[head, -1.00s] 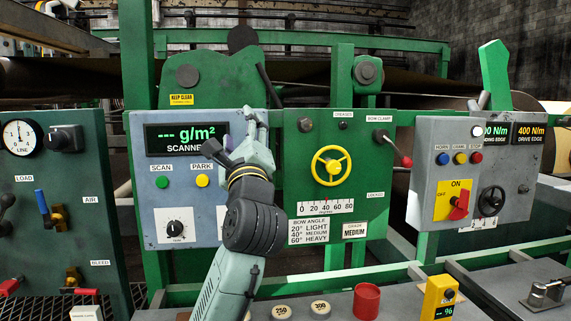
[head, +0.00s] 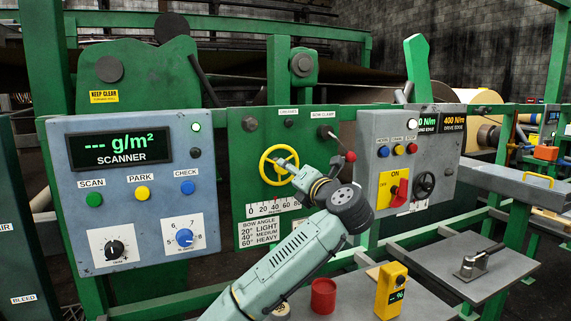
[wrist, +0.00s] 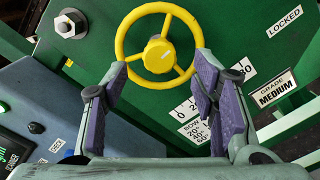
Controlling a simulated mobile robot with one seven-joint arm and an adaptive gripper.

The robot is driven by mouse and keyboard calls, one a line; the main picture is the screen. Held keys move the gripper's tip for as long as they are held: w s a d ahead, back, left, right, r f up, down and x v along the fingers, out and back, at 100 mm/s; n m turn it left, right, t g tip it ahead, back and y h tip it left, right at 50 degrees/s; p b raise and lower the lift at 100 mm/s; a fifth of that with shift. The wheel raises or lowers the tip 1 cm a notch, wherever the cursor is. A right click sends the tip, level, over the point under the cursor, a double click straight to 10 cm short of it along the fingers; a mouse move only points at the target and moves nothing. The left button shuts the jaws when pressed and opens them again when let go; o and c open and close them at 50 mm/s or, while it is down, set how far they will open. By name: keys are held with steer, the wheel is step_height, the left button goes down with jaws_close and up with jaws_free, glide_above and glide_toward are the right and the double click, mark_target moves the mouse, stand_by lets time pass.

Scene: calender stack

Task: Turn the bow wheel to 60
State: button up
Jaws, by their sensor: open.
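The yellow three-spoke bow wheel (head: 265,166) is on the green panel. It also fills the upper middle of the wrist view (wrist: 157,55). My gripper (head: 291,168) is at the wheel's lower right in the head view. In the wrist view my gripper (wrist: 161,64) is open, its purple-padded fingers either side of the wheel's lower part. I cannot tell whether they touch the rim. The degree scale (head: 270,208) under the wheel is partly hidden by my gripper. A small red mark seems to stand near 40.
The bow clamp lever has a red knob (head: 350,156) right of the wheel. The scanner panel (head: 75,213) is on the left, the switch panel (head: 370,135) on the right. A red cup (head: 323,296) and a yellow device (head: 391,290) stand on the bench below.

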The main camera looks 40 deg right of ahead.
steer(key=shift+p+x, duration=0.55)
steer(key=shift+x, duration=1.65)
steer(key=shift+c, duration=0.2)
steer(key=c, duration=1.1)
